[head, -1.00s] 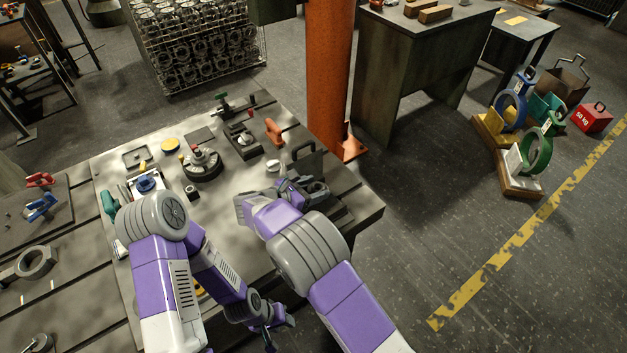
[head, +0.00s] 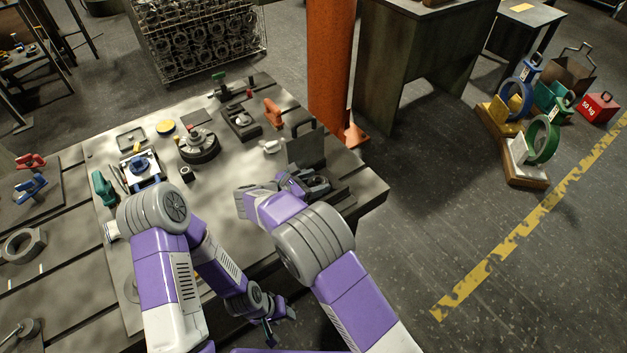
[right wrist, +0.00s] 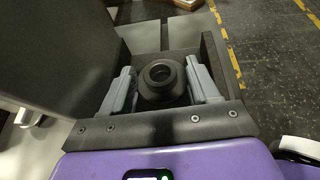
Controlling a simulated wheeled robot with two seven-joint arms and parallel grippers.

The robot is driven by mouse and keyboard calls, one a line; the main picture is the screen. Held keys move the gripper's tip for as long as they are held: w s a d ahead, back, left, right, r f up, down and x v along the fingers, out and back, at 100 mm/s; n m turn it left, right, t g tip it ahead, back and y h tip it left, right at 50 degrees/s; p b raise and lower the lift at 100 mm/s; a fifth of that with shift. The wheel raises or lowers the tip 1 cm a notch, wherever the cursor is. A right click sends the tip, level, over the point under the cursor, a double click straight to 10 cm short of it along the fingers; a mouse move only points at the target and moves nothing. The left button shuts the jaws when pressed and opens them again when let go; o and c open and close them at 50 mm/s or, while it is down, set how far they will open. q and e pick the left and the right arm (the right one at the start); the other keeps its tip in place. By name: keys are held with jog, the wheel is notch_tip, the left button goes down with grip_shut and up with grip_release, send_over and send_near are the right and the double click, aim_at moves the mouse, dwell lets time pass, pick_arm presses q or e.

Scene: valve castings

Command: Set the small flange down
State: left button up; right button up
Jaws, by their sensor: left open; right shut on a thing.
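The small flange (right wrist: 163,82) is a dark round part with a central hole, seen from above in the right wrist view. My right gripper (right wrist: 160,92) is shut on it, with one grey finger on each side. In the head view my right gripper (head: 300,184) is at the right end of the bench, beside an upright dark plate. Dark walls stand behind and right of the flange in the wrist view. I cannot tell whether its underside touches anything. My left gripper (head: 279,325) is open and empty, low in front of the bench edge.
The upright dark plate (head: 306,148) stands close to my right gripper. A round dark casting (head: 199,148), a blue-topped fixture (head: 141,165) and an orange tool (head: 273,112) are on the bench. An orange column (head: 331,70) rises behind its right end.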

jog(key=shift+f, duration=0.45)
jog(key=shift+f, duration=0.25)
jog(key=o, duration=1.3)
jog(key=shift+f, duration=0.1)
jog(key=p+v, duration=0.2)
jog(key=v, duration=0.5)
jog(key=shift+s+a, duration=0.15)
jog(key=shift+a, duration=0.1)
